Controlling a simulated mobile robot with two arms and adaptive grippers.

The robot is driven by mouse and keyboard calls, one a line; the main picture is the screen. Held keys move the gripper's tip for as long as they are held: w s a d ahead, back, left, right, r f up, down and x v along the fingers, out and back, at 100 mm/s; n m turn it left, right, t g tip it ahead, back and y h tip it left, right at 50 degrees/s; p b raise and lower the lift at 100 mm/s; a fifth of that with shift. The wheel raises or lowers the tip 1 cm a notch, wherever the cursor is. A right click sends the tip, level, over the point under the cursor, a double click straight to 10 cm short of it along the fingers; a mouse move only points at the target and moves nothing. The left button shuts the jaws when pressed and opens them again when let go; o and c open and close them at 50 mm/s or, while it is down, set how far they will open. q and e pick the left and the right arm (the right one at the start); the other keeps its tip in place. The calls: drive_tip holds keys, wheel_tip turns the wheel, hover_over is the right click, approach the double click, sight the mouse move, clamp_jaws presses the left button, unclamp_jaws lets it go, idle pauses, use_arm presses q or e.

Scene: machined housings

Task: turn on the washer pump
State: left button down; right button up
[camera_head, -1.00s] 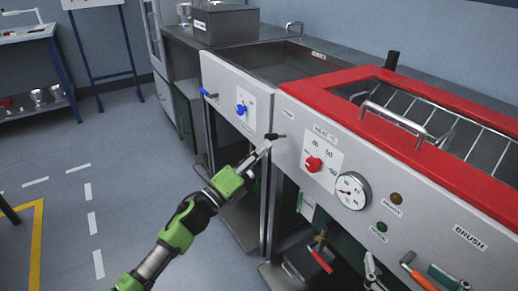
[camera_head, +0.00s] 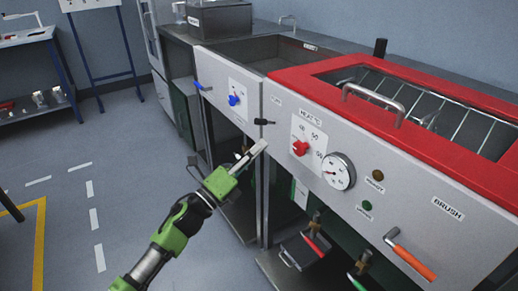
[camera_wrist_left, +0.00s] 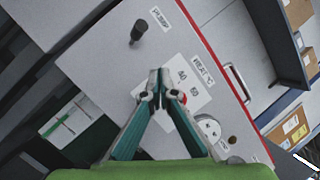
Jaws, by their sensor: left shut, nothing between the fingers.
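The pump switch is a short black lever (camera_head: 264,122) on the left end of the light grey front panel. It sticks out sideways in the head view. In the wrist view the black lever (camera_wrist_left: 138,32) stands out beside a label that seems to read PUMP. My left gripper (camera_head: 259,148) is shut and empty, just below the lever and apart from it. In the wrist view its closed tips (camera_wrist_left: 159,75) show before the white heat dial plate, with the lever up and to the left. My right gripper is not in view.
A red heat knob (camera_head: 300,148), a round gauge (camera_head: 338,171) and two indicator lamps are to the right of the lever. An orange-handled brush lever (camera_head: 412,262) is farther right. A blue knob (camera_head: 234,100) is on the neighbouring panel. The floor at left is clear.

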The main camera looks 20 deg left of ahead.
use_arm(q)
drive_tip(key=s+a+r+p, duration=0.1)
drive_tip(key=s+a+r, duration=0.1)
drive_tip(key=s+a, duration=0.3)
drive_tip(key=shift+s, duration=1.2)
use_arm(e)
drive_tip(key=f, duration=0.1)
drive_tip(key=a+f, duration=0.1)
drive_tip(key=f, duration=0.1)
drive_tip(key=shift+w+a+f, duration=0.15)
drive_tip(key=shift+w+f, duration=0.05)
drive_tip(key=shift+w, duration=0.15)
use_arm(q)
drive_tip(key=shift+a+r, duration=0.1)
